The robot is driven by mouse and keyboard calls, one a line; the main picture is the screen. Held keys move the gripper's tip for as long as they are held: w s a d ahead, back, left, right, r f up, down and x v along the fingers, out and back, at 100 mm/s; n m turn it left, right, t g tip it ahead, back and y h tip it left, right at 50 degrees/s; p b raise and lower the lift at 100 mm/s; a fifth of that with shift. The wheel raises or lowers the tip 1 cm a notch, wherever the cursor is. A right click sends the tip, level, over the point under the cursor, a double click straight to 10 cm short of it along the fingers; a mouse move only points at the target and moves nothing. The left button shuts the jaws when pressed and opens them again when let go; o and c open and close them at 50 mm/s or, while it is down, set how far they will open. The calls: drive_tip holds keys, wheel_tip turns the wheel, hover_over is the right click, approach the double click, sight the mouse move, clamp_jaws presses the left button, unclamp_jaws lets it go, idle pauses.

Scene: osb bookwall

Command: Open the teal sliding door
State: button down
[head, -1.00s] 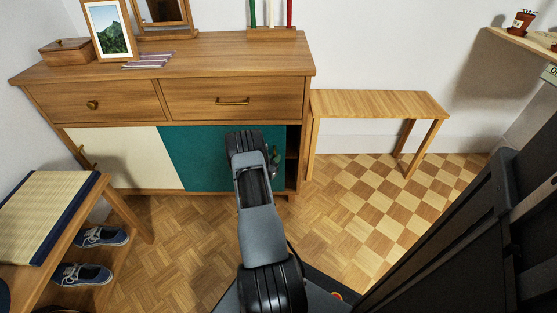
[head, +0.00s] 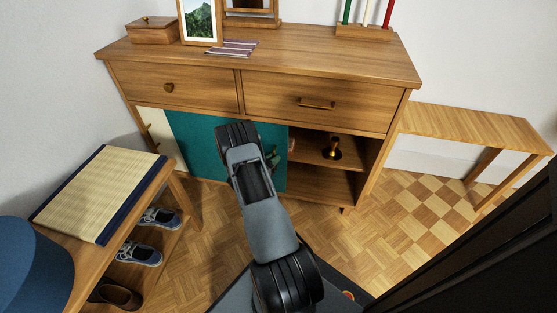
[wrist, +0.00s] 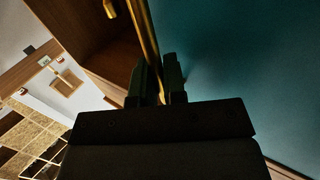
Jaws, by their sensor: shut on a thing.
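The teal sliding door (head: 195,140) is in the lower front of the wooden cabinet, slid left over much of the cream door (head: 160,135). The cabinet's right part stands open, showing its shelves. My gripper (head: 271,160) is at the teal door's right edge, partly hidden behind my arm in the head view. In the wrist view my gripper (wrist: 157,78) is shut on the long brass handle (wrist: 143,35), which runs between its two fingers. The teal door (wrist: 245,75) fills the right of that view.
The open compartment holds a brass object (head: 333,148) on its upper shelf (head: 315,158). A bench with a tatami top (head: 95,195) and shoes stands at the left. A wooden side table (head: 470,122) stands at the right.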

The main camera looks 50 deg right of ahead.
drive_tip(key=shift+w+a, duration=0.35)
drive_tip(key=shift+w, duration=0.4)
drive_tip(key=c, duration=1.5)
unclamp_jaws()
drive_tip(key=a+p, duration=0.1)
drive_tip(key=a, duration=0.3)
drive_tip(key=w+a+p, duration=0.1)
drive_tip(key=a, duration=0.4)
drive_tip(key=a+p, duration=0.1)
drive_tip(key=a, duration=0.3)
drive_tip(key=shift+w+a, duration=0.3)
drive_tip(key=shift+a, duration=0.1)
